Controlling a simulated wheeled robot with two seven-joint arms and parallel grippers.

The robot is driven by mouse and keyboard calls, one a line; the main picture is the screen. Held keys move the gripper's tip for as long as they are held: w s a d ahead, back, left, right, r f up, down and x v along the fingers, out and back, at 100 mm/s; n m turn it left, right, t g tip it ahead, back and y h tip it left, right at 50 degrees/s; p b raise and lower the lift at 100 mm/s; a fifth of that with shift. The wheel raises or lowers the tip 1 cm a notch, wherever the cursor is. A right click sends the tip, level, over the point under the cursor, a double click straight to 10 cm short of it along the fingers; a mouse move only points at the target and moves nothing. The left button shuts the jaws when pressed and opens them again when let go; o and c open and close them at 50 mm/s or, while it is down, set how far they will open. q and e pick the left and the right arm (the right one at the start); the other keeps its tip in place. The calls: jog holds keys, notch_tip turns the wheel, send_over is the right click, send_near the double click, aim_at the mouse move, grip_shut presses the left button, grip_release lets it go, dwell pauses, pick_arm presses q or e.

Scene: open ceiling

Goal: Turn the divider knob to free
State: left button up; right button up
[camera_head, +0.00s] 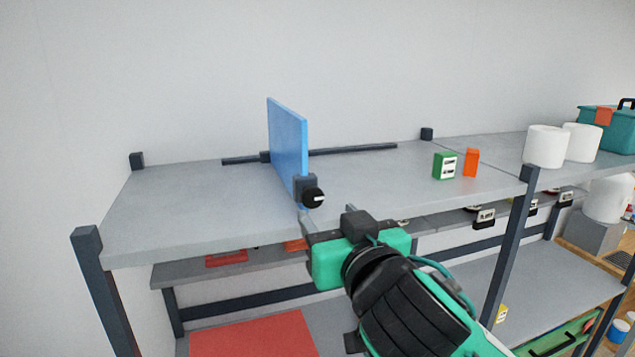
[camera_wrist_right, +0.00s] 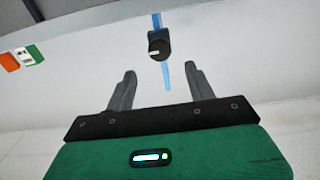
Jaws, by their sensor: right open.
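The divider is an upright blue panel (camera_head: 288,145) on the grey top shelf. Its black round knob (camera_head: 313,198) with a white mark sits at the panel's front end. In the right wrist view the knob (camera_wrist_right: 159,49) lies beyond the fingertips, between them in the picture, with its white mark pointing left. The blue panel (camera_wrist_right: 166,76) shows there as a thin edge. My right gripper (camera_head: 325,218) is just in front of and below the knob, apart from it. Its two fingers are open and empty (camera_wrist_right: 157,72). My left gripper is not in view.
The grey shelf (camera_head: 190,205) has a dark rail (camera_head: 352,151) along its back. A green box (camera_head: 444,166) and an orange box (camera_head: 471,162) stand right of the divider. White rolls (camera_head: 545,146) and a teal toolbox (camera_head: 608,128) are farther right. Dark posts (camera_head: 100,285) border the shelf.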

aim_at(314, 198)
jog(key=p+x, duration=0.2)
jog(key=x, duration=0.4)
jog(key=shift+w, duration=0.25)
jog(key=shift+a, duration=0.1)
jog(key=c, duration=1)
